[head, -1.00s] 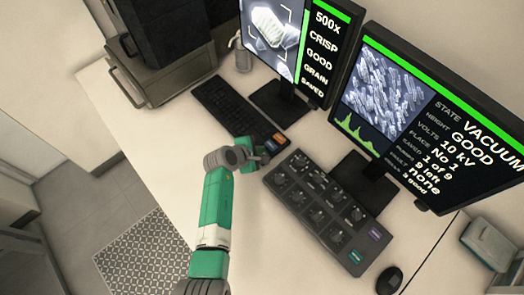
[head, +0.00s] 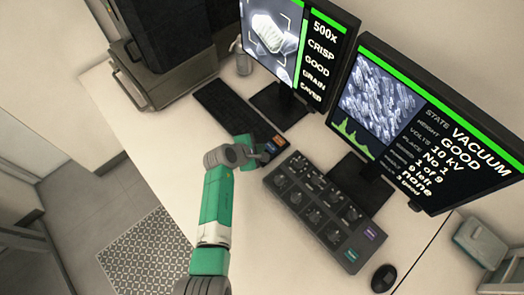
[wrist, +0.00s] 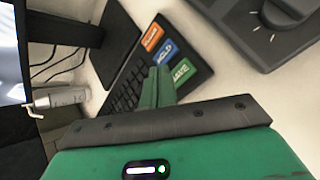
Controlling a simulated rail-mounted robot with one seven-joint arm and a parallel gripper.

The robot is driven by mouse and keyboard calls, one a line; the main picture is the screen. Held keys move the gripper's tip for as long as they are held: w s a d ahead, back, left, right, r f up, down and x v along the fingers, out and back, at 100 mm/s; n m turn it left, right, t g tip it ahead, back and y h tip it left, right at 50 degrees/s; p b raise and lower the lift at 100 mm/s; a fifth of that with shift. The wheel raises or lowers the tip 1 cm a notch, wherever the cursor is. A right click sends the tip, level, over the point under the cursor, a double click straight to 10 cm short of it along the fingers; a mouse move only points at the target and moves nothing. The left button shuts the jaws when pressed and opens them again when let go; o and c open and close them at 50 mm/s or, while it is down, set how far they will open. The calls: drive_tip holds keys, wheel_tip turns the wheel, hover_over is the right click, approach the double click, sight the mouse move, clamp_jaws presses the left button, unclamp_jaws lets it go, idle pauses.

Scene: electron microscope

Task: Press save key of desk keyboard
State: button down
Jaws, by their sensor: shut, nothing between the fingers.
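The desk keyboard (head: 225,108) is black and lies on the white desk in front of the left monitor. In the wrist view its end (wrist: 125,75) carries an orange key (wrist: 152,38), a blue key (wrist: 165,50) and a green key marked SAVE (wrist: 181,69). My gripper (head: 262,156) is at this end of the keyboard in the head view and hides the green key there. In the wrist view my gripper's green fingers (wrist: 160,71) are shut and empty, with the tips beside or over the left edge of the SAVE key. I cannot tell whether they touch it.
A dark knob panel (head: 325,210) lies close to the right of my gripper. The left monitor (head: 297,45) reads "SAVED" at the bottom. The right monitor (head: 410,125) stands behind the panel. A mouse (head: 384,278) lies at the front right. Desk left of my arm is clear.

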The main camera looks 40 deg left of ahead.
wheel_tip(320, 180, up, 4)
drive_tip(key=p, duration=0.2)
drive_tip(key=shift+f+p, duration=0.2)
drive_tip(key=shift+p, duration=0.15)
drive_tip(key=shift+f, duration=0.15)
